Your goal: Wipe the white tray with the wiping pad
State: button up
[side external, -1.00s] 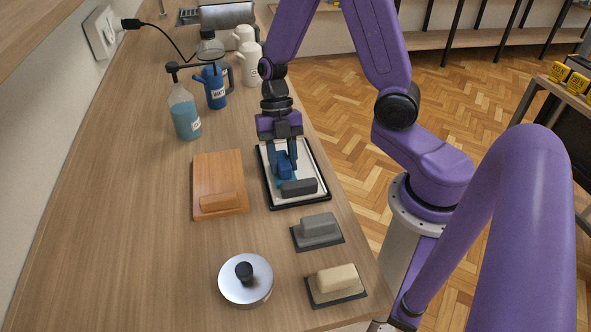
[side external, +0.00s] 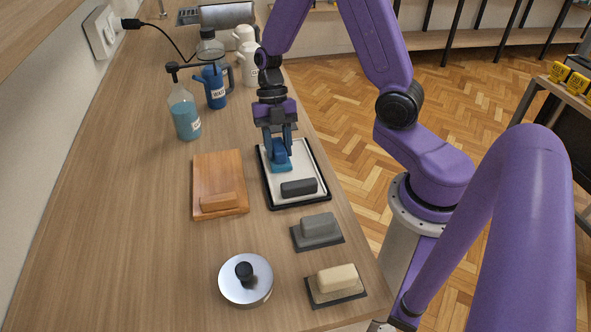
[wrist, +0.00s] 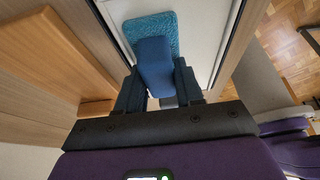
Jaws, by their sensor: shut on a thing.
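The white tray (side external: 309,168) with a black rim lies on the counter in the side view; its pale surface also shows in the wrist view (wrist: 202,30). The wiping pad (side external: 283,167) has a blue block handle and a teal fuzzy underside; it also shows in the wrist view (wrist: 160,22). My gripper (side external: 279,153) points down and is shut on the blue handle. The pad is at the tray's far left part and appears to rest on its surface. A dark grey block (side external: 299,187) lies at the tray's near end.
Left of the tray is a wooden board (side external: 215,172) with a brown block. Nearer are a grey block (side external: 319,225), a cream block (side external: 337,279) and a silver lid (side external: 245,283). A spray bottle (side external: 185,117) and blue jug (side external: 214,88) stand behind.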

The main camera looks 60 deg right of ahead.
jog(key=shift+w+d, duration=0.1)
jog(key=shift+w+d, duration=1.9)
jog(key=shift+a, duration=0.1)
jog(key=shift+s+a, duration=1.95)
jog(key=shift+s, duration=0.05)
jog(key=shift+s, duration=0.1)
jog(key=shift+s+a, duration=1.9)
jog(key=shift+a, duration=0.05)
jog(key=shift+r, duration=0.1)
